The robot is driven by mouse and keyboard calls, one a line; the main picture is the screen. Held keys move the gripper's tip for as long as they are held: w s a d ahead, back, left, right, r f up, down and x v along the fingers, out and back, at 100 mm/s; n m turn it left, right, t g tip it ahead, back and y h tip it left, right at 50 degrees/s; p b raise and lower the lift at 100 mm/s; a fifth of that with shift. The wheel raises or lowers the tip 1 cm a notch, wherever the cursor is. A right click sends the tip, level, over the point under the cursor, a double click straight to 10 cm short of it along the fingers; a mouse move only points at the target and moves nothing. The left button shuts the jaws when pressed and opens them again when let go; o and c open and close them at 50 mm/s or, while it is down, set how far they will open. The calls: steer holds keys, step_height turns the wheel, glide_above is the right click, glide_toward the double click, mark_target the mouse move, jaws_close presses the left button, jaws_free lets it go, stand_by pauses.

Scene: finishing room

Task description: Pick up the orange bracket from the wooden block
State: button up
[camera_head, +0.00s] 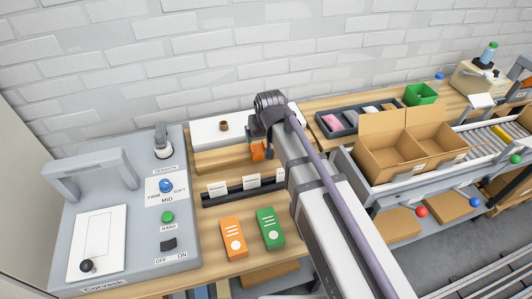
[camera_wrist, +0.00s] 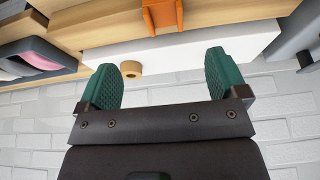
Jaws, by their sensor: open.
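The orange bracket (camera_head: 257,151) is on the wooden block (camera_head: 212,162), partly hidden behind the end of my arm in the head view. In the wrist view the bracket (camera_wrist: 163,14) is cut off by the top edge, against the wooden block (camera_wrist: 110,32). My gripper (camera_wrist: 163,75) is open, with two green pads wide apart and nothing between them. The bracket lies beyond the fingertips, roughly in line with the gap between them, and is not touched. In the head view my fingertips are hidden.
A white box (camera_head: 202,133) with a small tan roll (camera_head: 223,125) stands behind the block. A dark rack (camera_head: 232,193) with white cards is in front. A grey control panel (camera_head: 120,220) is left, a dark tray (camera_head: 347,124) right.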

steer(key=a, duration=0.1)
steer(key=b, duration=0.5)
glide_toward(258, 149)
steer(key=f, duration=0.2)
steer(key=b+x, duration=0.5)
steer(key=shift+w+a, duration=0.1)
steer(key=shift+w, duration=0.35)
steer(key=shift+r, duration=0.2)
steer(key=c, duration=1)
step_height(258, 149, up, 10)
steer(key=p, duration=1)
